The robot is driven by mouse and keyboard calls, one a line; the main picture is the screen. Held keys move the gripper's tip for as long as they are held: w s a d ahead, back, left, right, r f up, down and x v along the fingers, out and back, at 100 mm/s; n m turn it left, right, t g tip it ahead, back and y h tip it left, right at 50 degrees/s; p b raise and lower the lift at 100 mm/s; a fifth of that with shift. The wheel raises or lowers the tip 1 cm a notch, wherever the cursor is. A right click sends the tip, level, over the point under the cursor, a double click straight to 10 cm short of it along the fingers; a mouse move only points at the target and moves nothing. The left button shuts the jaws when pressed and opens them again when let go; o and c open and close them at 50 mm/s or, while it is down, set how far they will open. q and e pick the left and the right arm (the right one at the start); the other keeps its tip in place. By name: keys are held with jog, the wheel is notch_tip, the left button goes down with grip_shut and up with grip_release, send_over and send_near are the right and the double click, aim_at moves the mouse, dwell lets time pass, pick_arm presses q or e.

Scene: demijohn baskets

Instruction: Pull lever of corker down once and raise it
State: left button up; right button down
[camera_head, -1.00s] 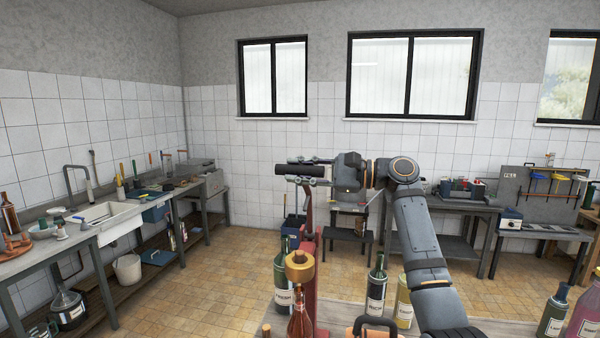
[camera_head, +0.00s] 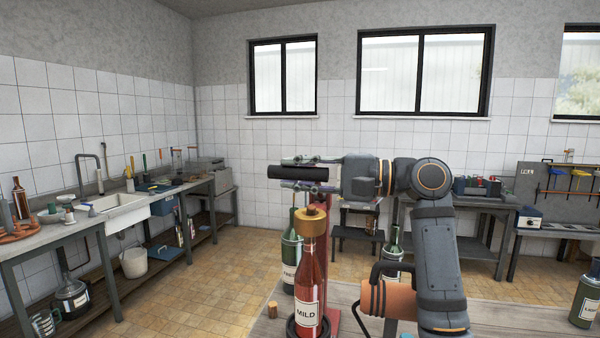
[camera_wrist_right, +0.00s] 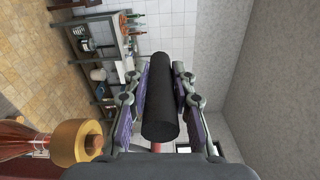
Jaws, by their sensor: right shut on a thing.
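My right gripper (camera_head: 306,174) is shut around the black cylindrical handle of the corker's lever (camera_head: 288,172). The handle lies roughly level in the head view; in the right wrist view the fingers (camera_wrist_right: 160,98) flank the handle (camera_wrist_right: 161,97). The corker has a red upright (camera_head: 331,265) and a brass head (camera_head: 311,221). The head stands a little below the handle and also shows in the right wrist view (camera_wrist_right: 78,142). A red bottle labelled MILD (camera_head: 308,290) stands upright under the brass head. The lever's lower part is mostly hidden. My left gripper is out of view.
Green bottles (camera_head: 290,258) and (camera_head: 587,300) stand on the table (camera_head: 487,318). An orange object with a black handle (camera_head: 374,298) is close beside my right forearm. Sink and benches are farther off.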

jog(key=shift+s+f, duration=0.15)
jog(key=shift+f, duration=0.25)
jog(key=c, duration=1.1)
grip_release()
jog(key=v, duration=1.2)
jog(key=shift+d, duration=0.1)
